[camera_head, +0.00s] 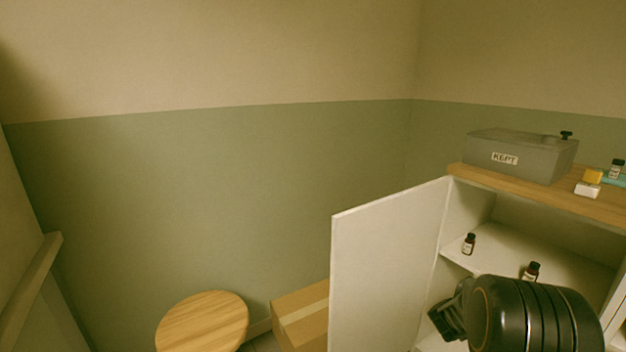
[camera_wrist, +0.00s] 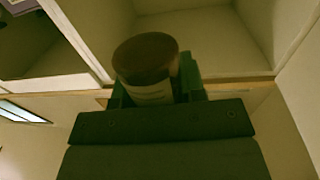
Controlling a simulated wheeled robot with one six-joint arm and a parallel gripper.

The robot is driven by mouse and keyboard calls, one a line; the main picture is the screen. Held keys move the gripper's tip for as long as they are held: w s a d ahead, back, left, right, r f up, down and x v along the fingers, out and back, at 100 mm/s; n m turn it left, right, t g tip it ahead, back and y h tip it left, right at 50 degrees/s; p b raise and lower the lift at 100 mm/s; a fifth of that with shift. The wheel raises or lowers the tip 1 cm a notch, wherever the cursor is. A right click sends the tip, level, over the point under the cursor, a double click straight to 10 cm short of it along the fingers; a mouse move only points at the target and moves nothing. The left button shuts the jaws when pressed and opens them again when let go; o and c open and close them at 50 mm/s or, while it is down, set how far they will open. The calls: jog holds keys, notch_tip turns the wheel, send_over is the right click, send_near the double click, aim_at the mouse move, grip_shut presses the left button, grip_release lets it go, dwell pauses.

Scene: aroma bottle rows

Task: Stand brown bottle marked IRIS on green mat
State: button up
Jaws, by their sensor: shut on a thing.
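My gripper (camera_head: 447,316) is low at the open cabinet in the head view, below its upper shelf. In the wrist view my gripper (camera_wrist: 157,88) is shut on a brown bottle (camera_wrist: 146,62) with a pale label band. I cannot read its marking. The head view does not show this bottle clearly. One dark bottle (camera_head: 469,243) with a pale label stands on the upper shelf at the left. Another dark bottle (camera_head: 532,271) is on that shelf, partly hidden by my arm. I cannot make out a clearly green mat; a teal patch (camera_head: 609,181) lies on the cabinet top.
A grey box marked KEPT (camera_head: 522,158) stands on the wooden cabinet top (camera_head: 505,184). A yellow block (camera_head: 593,176), a white block (camera_head: 587,189) and another bottle (camera_head: 616,168) are near it. The open door (camera_head: 385,265) is left of my arm. A stool (camera_head: 202,320) and carton (camera_head: 302,315) stand beyond.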

jog(key=a+f+n+t+y, duration=0.3)
jog(key=a+f+y, duration=0.1)
jog(key=a, duration=0.6)
jog(key=a+f+n+t+y, duration=0.3)
jog(key=a+f, duration=0.2)
jog(key=a, duration=0.5)
jog(key=a+f+n+t+y, duration=0.3)
jog(key=a+f+y, duration=0.1)
jog(key=a, duration=0.5)
notch_tip(320, 180, up, 23)
jog(key=s+n+y+p, duration=0.1)
jog(key=n+y+p, duration=0.2)
jog(key=p, duration=2.7)
jog(key=shift+s+a+f+n+t+y, duration=0.2)
jog(key=shift+s+n+t+y, duration=0.15)
jog(key=shift+y, duration=0.65)
